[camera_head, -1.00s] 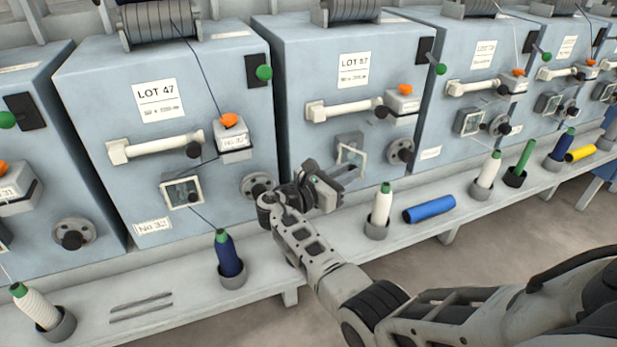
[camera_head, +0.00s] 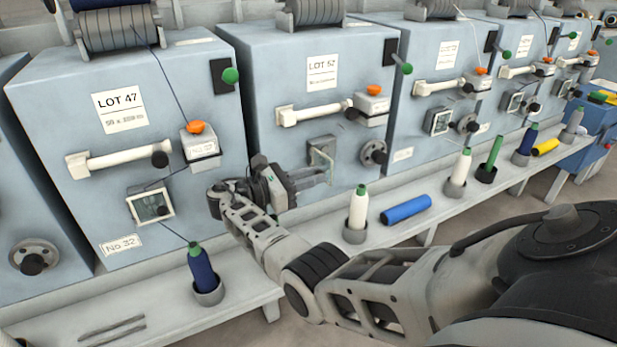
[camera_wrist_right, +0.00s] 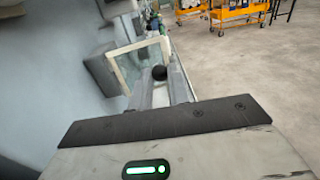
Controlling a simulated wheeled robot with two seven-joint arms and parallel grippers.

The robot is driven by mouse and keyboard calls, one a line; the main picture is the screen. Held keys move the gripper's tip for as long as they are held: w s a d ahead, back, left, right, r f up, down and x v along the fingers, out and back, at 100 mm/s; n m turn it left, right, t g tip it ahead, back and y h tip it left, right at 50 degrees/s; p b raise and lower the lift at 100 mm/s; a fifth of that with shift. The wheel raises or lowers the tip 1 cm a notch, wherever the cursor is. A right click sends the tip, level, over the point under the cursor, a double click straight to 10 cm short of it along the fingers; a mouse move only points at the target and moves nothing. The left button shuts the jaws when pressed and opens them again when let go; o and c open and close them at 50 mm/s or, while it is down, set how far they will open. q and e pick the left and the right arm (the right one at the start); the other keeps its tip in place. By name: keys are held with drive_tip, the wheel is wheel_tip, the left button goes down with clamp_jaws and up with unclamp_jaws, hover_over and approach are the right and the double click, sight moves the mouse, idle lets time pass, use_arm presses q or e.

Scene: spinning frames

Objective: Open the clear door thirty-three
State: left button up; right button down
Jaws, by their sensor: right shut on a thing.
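The clear door (camera_head: 322,152) is a small pane in a pale frame, low on the blue-grey machine (camera_head: 270,85) to the right of the one marked No 32. The door's own number cannot be read. In the right wrist view the clear door (camera_wrist_right: 144,60) stands out at an angle from the machine face. My right gripper (camera_head: 322,176) is at the door's lower edge. In the right wrist view the right gripper (camera_wrist_right: 160,85) is shut on a small black knob (camera_wrist_right: 159,72) beside the door's frame. My left gripper is out of view.
A white bobbin (camera_head: 357,208) stands in a holder on the shelf just right of my right gripper, and a blue roll (camera_head: 406,210) lies beyond it. A round handwheel (camera_head: 373,153) sits right of the door. A dark blue bobbin (camera_head: 201,265) stands at left.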

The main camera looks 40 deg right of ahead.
drive_tip(key=c, duration=1.3)
unclamp_jaws()
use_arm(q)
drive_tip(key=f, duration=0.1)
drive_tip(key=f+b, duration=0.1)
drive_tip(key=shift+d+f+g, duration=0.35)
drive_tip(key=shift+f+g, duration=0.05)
use_arm(e)
drive_tip(key=v, duration=0.7)
drive_tip(key=shift+a, duration=0.25)
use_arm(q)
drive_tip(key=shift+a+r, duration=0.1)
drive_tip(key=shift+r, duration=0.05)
